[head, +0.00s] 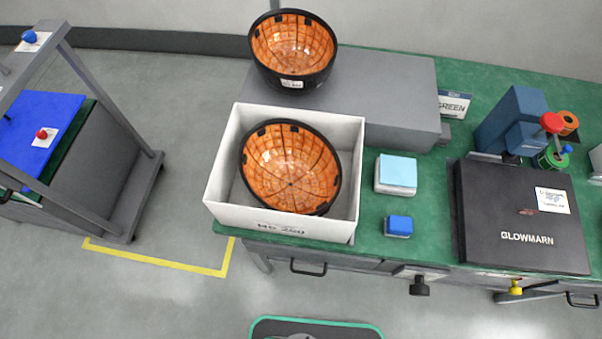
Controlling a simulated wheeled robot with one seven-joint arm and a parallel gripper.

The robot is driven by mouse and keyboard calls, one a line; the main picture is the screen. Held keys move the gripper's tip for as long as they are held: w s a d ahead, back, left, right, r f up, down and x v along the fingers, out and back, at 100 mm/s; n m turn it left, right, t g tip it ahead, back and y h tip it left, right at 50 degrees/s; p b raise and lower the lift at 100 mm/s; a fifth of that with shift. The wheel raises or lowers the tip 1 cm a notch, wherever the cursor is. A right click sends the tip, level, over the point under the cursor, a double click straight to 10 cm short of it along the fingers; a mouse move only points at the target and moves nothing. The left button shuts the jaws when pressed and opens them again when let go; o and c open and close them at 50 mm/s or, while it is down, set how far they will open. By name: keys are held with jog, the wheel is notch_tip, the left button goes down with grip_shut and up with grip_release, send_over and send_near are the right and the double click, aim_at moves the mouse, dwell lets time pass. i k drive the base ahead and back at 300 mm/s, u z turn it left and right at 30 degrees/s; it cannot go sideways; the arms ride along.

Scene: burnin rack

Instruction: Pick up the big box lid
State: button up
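A large white open box (229,213) stands near the front left of the green bench, with a black-rimmed orange bowl-shaped part (290,170) inside. No separate lid lies on this box. A wide flat black case or lid (510,225) marked GLOWMARN, with a white label, lies at the right of the bench. I cannot tell for certain whether it is the big box lid. My gripper is not in view.
A second orange bowl (292,50) sits on a grey block (390,95) behind the white box. A light-blue-topped box (396,174) and a small blue-topped box (398,226) stand between white box and black case. Blue equipment (512,120) is behind the case. A grey cart (75,160) stands left.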

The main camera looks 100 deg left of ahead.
aim_at(512, 217)
jog(key=z, duration=0.05)
jog(key=k, duration=1.5)
jog(key=u, duration=1.4)
jog(key=k, duration=0.65)
jog(key=z, duration=1.25)
jog(key=i, duration=1.55)
jog(key=u, duration=0.9)
jog(key=i, duration=0.6)
jog(key=u, duration=0.65)
